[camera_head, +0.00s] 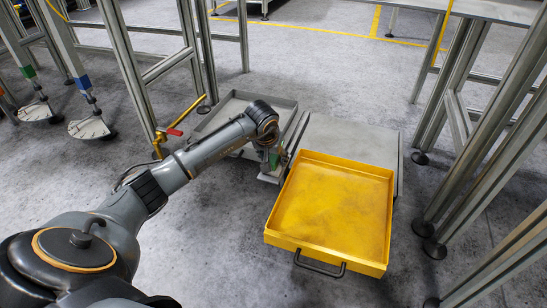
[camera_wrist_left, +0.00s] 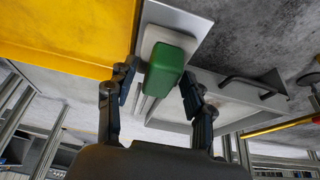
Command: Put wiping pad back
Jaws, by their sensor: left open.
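The wiping pad, a green block on a pale base, shows between my open left fingertips in the left wrist view (camera_wrist_left: 168,66). It rests on or against a light grey plate (camera_wrist_left: 196,28); contact with the fingers cannot be told. In the head view only a small green part of the pad (camera_head: 274,158) shows beside the yellow tray. My left gripper (camera_wrist_left: 158,90) is open, with one finger on each side of the green block. In the head view it is mostly hidden behind my wrist. My right gripper is not in view.
A yellow tray (camera_head: 330,212) with a black handle stands close right of my left gripper, in front of a grey platform (camera_head: 352,140). A grey tray (camera_head: 236,106) lies behind my left arm. Metal table legs (camera_head: 487,140) stand at both sides. Floor in front is clear.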

